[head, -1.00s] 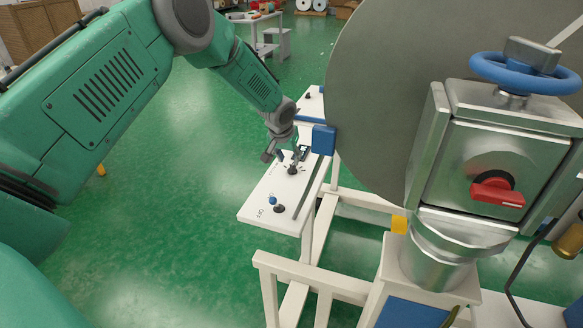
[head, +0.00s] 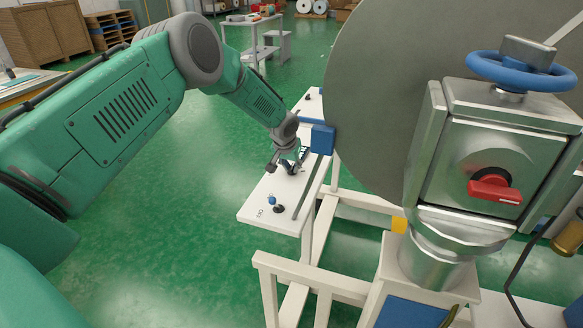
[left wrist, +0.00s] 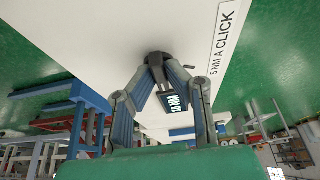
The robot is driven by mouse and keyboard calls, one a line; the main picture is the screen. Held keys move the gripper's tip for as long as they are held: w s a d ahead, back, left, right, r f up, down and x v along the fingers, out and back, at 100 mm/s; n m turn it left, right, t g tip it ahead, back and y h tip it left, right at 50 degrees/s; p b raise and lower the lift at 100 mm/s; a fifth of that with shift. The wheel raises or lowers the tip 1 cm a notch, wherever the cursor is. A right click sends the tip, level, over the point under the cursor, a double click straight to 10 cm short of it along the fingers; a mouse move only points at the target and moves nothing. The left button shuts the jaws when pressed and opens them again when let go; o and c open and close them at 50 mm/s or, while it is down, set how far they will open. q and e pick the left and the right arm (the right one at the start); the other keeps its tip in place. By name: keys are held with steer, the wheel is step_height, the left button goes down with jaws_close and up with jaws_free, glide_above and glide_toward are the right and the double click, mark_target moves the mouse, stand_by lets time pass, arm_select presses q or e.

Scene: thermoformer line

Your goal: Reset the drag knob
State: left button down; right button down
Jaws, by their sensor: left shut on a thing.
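The drag knob (left wrist: 158,58) is small and dark, on a white panel (left wrist: 100,30) in the left wrist view. My left gripper (left wrist: 160,64) is shut on the knob, its fingers meeting around it and hiding part of it. A small dark tag reading "10 NM" (left wrist: 174,101) shows between the fingers. A label "5 NM A CLICK" (left wrist: 225,42) is on the panel beside the knob. In the head view my left gripper (head: 291,167) is at the white bench panel (head: 255,205), largely covering the knob. My right gripper is not in view.
Closer on the panel stand a blue-tipped switch (head: 271,200) and a black knob (head: 279,208). A large grey disc (head: 380,100) and a metal housing with a red handle (head: 493,189) and blue handwheel (head: 525,72) stand to the right. Green floor lies open left.

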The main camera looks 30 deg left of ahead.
arm_select(q)
steer(key=shift+s+f, duration=0.1)
steer(key=shift+f, duration=0.05)
steer(key=shift+a+f+m+h+b, duration=0.15)
steer(key=shift+m+h+b, duration=0.4)
steer(key=shift+m, duration=0.75)
steer(key=shift+s+m+h+b, duration=0.1)
steer(key=shift+m+h+b, duration=0.45)
steer(key=shift+m+b, duration=0.85)
steer(key=shift+a+m+p, duration=0.1)
steer(key=shift+m+p, duration=0.2)
steer(key=shift+m, duration=0.1)
steer(key=c, duration=1.6)
jaws_free()
steer(key=shift+a, duration=0.1)
